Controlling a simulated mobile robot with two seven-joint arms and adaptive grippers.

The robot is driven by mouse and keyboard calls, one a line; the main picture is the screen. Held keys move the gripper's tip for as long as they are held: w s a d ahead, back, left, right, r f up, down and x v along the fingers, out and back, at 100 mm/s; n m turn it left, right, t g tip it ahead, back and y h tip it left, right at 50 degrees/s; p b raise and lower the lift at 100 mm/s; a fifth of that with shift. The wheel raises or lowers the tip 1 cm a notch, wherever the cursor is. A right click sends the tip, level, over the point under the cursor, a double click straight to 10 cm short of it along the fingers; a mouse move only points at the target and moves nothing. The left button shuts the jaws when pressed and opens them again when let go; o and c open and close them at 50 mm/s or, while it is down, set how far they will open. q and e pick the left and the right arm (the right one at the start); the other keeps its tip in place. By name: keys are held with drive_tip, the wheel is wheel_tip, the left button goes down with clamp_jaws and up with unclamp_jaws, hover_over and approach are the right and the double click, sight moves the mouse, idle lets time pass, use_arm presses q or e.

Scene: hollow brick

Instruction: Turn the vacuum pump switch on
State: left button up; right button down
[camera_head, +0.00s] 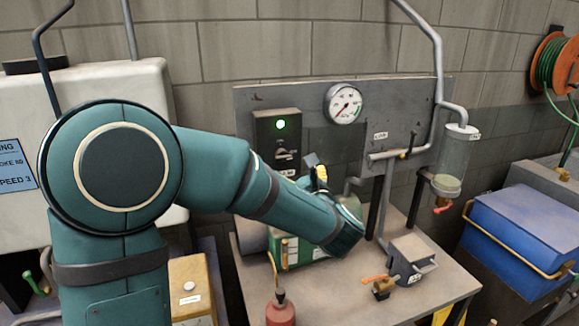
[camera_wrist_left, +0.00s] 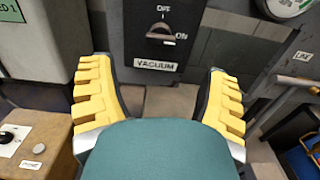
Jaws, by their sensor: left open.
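The vacuum switch (camera_head: 282,154) is a small knob on a dark box (camera_head: 263,128) fixed to the grey back panel. A green lamp (camera_head: 280,124) glows above it. In the left wrist view the knob (camera_wrist_left: 158,33) has "OFF" above it, "ON" at its right and a "VACUUM" label below. Its handle looks roughly level, with one end toward "ON". My left gripper (camera_head: 318,178) is just right of and below the switch in the head view. In the left wrist view its yellow fingers (camera_wrist_left: 160,78) are spread wide and empty, apart from the knob. My right gripper is not in view.
A round gauge (camera_head: 343,103) sits right of the switch box. Pipes and a clear cylinder (camera_head: 457,155) are further right. A grey box with an orange-handled valve (camera_head: 408,258) and a red bottle (camera_head: 280,309) stand on the bench. A blue case (camera_head: 518,230) is at the right.

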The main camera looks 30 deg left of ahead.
use_arm(q)
drive_tip(key=shift+v, duration=1.15)
